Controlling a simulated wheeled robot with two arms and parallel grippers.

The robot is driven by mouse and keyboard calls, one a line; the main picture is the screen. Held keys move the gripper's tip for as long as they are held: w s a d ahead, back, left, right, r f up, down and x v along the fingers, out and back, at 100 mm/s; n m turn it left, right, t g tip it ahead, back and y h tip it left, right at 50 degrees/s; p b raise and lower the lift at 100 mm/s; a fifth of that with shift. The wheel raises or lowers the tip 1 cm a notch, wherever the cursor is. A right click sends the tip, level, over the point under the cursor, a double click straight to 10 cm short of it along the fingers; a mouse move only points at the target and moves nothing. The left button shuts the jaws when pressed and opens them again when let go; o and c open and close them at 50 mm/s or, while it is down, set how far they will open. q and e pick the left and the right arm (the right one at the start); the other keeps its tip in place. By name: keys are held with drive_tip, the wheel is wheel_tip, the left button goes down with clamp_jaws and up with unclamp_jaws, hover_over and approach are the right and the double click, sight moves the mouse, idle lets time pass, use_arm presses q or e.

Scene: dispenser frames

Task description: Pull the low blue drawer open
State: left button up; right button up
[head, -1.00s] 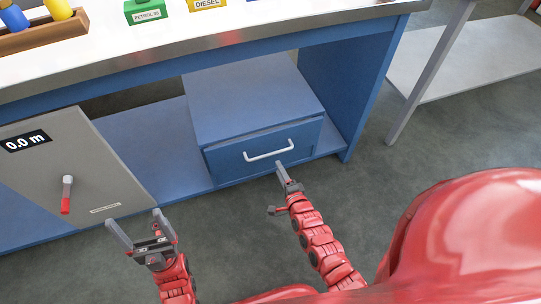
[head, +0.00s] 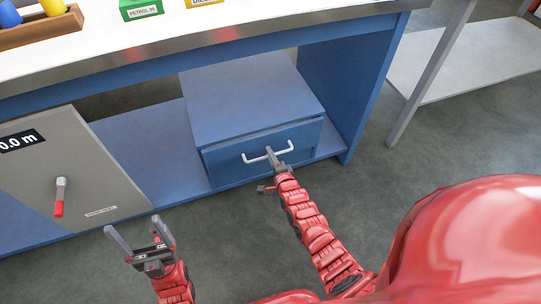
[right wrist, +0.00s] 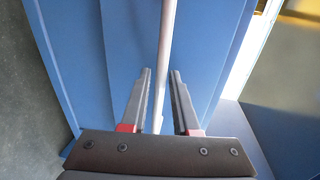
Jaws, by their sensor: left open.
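The low blue drawer (head: 225,172) is in the cabinet under the bench, in the middle of the head view. Its front looks closed. Its white bar handle (head: 252,158) runs across the front and is partly covered by my right gripper (head: 279,152). In the right wrist view the handle (right wrist: 168,40) passes between the two open fingers of that gripper (right wrist: 161,78), with a small gap showing on each side. My left gripper (head: 132,223) is open and empty, above the floor in front of the grey panel.
A grey panel (head: 100,175) with a 0.0 m display and a red-tipped lever (head: 60,197) stands left of the drawer. The white benchtop (head: 150,40) overhangs above. A table leg (head: 425,80) stands at the right. The floor (head: 240,225) before the drawer is clear.

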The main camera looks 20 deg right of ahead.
clamp_jaws()
idle(1.1)
